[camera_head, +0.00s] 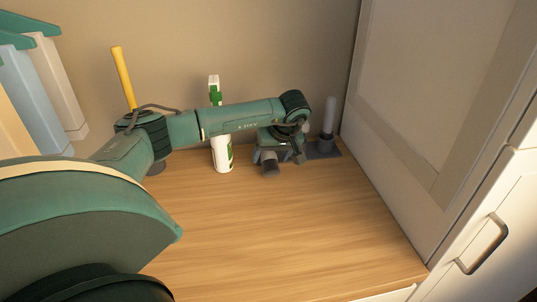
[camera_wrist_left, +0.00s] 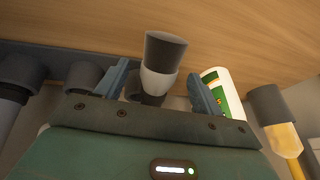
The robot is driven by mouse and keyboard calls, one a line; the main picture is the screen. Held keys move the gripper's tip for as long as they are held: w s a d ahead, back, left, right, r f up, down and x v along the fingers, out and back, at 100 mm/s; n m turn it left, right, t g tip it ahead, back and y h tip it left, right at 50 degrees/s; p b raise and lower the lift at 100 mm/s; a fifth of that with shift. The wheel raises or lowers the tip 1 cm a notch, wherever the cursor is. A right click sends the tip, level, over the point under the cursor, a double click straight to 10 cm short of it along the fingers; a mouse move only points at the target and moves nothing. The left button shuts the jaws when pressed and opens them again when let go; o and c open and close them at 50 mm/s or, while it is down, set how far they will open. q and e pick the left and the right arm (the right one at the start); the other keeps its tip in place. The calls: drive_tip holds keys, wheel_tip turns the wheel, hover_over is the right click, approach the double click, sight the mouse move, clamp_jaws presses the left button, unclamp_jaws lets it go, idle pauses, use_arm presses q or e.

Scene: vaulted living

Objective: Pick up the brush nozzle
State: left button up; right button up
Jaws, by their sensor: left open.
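The brush nozzle (camera_wrist_left: 160,82), a dark grey flared piece with a light grey collar, shows in the left wrist view between the two blue-grey fingers. My left gripper (camera_wrist_left: 161,78) is open, with visible gaps on both sides of it. In the head view the gripper (camera_head: 279,158) is low over the back of the wooden shelf. A dark grey end (camera_head: 269,167) that looks like the nozzle shows beneath it; the wrist hides most of the rest. My right gripper is in neither view.
A white and green spray bottle (camera_head: 223,157) stands left of the gripper, partly behind my arm. A yellow-handled tool (camera_head: 122,78) is farther left. A grey piece with a pale upright tube (camera_head: 329,117) stands close on the right, near the white cabinet side (camera_head: 425,105). The front shelf (camera_head: 275,235) is clear.

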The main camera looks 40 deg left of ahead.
sight(271, 156)
use_arm(q)
drive_tip(key=shift+x, duration=1.5)
drive_tip(key=shift+c, duration=0.5)
drive_tip(key=c, duration=1)
drive_tip(key=shift+c, duration=0.2)
